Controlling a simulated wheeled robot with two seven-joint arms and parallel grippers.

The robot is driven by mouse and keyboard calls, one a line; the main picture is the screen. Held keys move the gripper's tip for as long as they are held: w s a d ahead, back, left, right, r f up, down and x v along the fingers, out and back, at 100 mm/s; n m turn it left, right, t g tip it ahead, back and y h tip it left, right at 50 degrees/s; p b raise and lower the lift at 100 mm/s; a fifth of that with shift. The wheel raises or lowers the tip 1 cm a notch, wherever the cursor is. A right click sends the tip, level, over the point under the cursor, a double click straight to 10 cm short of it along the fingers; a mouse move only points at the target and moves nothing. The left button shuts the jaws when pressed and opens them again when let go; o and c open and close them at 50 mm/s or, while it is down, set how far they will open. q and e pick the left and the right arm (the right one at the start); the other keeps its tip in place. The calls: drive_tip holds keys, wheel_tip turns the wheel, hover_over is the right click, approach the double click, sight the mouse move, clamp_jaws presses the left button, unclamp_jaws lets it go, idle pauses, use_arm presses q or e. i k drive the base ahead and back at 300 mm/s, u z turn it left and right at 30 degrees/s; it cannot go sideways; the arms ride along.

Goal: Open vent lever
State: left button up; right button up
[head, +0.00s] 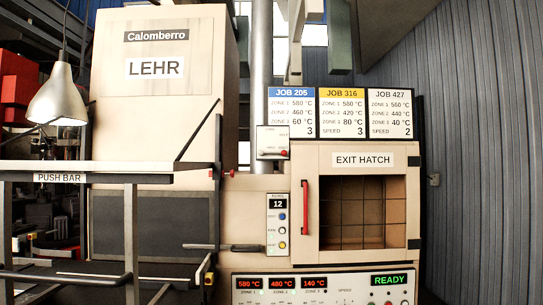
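A small pale box (272,142) is mounted in front of the grey vertical pipe, above the control strip and left of the job boards. A red knob (283,153) sits at its lower right, and this looks like the vent lever. The small print on the box is too fine to read, so I cannot tell which setting the knob is at. Neither of my grippers shows in the head view.
A panel (325,288) below reads READY. A lamp (58,100) hangs over the push bar table (60,178) at left. A dark horizontal bar (222,247) juts out below centre.

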sight(283, 154)
drive_tip(key=z, duration=0.2)
drive_tip(key=i, duration=1.75)
drive_tip(key=z, duration=0.35)
